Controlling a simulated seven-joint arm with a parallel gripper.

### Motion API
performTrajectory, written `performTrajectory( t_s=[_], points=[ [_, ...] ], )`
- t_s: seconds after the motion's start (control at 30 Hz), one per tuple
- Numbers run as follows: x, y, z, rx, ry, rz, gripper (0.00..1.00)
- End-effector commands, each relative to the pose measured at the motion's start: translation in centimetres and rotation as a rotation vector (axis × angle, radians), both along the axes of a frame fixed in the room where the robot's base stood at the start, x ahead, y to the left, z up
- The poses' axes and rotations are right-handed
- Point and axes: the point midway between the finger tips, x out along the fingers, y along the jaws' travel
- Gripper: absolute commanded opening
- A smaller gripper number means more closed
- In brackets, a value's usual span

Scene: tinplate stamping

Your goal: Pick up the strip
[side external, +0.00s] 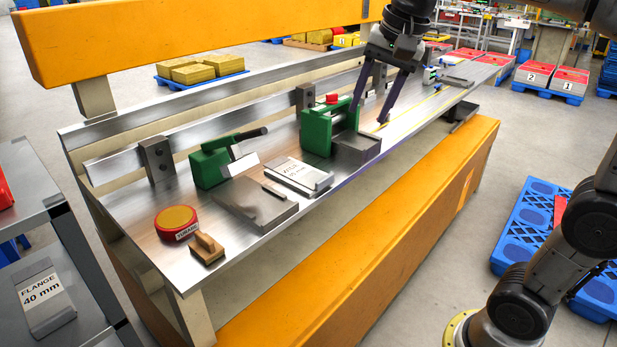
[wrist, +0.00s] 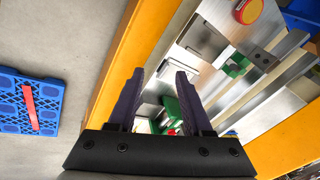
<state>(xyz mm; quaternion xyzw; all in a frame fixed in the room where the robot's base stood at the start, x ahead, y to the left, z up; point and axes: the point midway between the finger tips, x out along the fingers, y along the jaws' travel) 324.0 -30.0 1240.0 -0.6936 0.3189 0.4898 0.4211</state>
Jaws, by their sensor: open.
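A long thin yellow strip or line (side external: 408,112) runs along the steel bench top (side external: 140,215), just right of my fingers in the side view. I cannot tell whether it is a loose strip or a marking. A flat red strip (wrist: 30,106) lies across a blue pallet (wrist: 12,98) on the floor in the wrist view; a red piece also shows on the pallet in the side view (side external: 560,210). My gripper (side external: 371,117) is open, with nothing seen between its fingers, pointing down beside the green press in the side view. Both fingers show in the wrist view (wrist: 160,78).
A green press (side external: 317,134) and a green clamp (side external: 208,166) stand on the bench. Nearer are a flange block (side external: 298,174), a grey plate (side external: 255,205), a red round pad (side external: 176,222) and a wooden stamp (side external: 207,247). An orange beam (side external: 380,245) runs along the front.

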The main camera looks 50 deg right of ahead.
Motion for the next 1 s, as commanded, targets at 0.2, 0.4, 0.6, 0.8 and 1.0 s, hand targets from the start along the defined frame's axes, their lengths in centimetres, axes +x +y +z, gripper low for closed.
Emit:
performTrajectory(
  t_s=[0.2, 0.4, 0.6, 0.8, 1.0],
  points=[
    [8.3, -3.1, -1.1, 0.062, 0.090, -0.235, 0.50],
    [14.7, -6.6, -5.1, 0.091, 0.172, -0.381, 0.50],
    [18.7, -9.6, -10.7, 0.097, 0.246, -0.427, 0.50],
    [19.1, -10.9, -14.4, 0.103, 0.309, -0.447, 0.50],
    [19.0, -11.0, -17.2, 0.103, 0.317, -0.450, 0.50]
  ],
)
